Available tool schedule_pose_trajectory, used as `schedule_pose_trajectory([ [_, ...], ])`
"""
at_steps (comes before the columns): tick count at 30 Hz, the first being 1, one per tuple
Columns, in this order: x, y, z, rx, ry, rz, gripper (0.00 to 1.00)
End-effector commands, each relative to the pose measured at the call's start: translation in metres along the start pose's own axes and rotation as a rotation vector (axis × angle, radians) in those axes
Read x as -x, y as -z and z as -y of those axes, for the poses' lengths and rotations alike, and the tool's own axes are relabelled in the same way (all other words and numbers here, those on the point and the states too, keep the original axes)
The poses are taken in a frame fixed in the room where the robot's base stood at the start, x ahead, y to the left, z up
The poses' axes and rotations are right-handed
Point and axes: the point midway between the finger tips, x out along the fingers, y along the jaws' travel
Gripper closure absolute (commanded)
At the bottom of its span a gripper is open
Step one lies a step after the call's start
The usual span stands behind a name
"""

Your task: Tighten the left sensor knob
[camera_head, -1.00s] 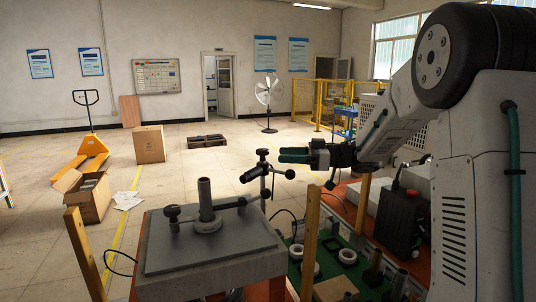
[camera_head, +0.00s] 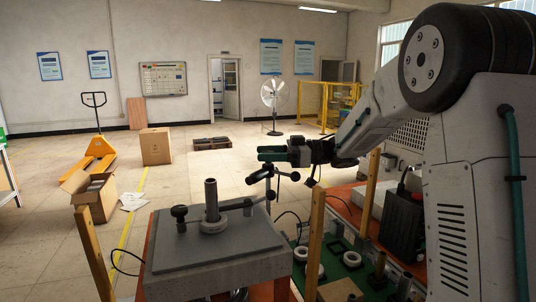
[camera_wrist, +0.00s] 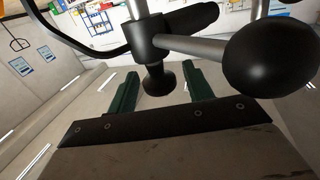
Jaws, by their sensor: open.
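The sensor stand (camera_head: 269,190) is a thin post with black clamps and knobs behind the grey heater block (camera_head: 215,245). My gripper (camera_head: 262,153) is level at the top of this stand and covers part of it. In the wrist view my gripper (camera_wrist: 163,76) has its two green fingers apart. A small black flared knob (camera_wrist: 157,82) appears between them, with a gap on each side; whether it is within their reach is unclear. A large black ball knob (camera_wrist: 265,55) on a metal rod is close to the camera at right. Which knob is the left one is unclear.
The heater block carries an upright post (camera_head: 211,200) and a black knob (camera_head: 180,212). Wooden posts (camera_head: 315,240) stand beside it. A green tray (camera_head: 345,262) with rings and a black box (camera_head: 400,226) are to the right.

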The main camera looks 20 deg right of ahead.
Motion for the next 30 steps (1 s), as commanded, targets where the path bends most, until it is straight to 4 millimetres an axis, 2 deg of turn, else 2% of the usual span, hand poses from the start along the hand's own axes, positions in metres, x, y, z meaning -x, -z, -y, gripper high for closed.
schedule_pose_trajectory([
  [2, -0.0002, 0.0000, 0.0001, 0.000, 0.000, 0.000, 0.49],
  [3, -0.0002, 0.0000, 0.0001, 0.000, 0.000, 0.000, 0.55],
  [7, -0.0002, -0.0001, 0.0001, 0.000, 0.000, 0.000, 0.91],
  [19, -0.0001, -0.0002, 0.0007, -0.001, -0.054, 0.000, 0.90],
  [30, -0.0007, 0.0002, 0.0020, -0.001, -0.319, 0.000, 0.90],
])
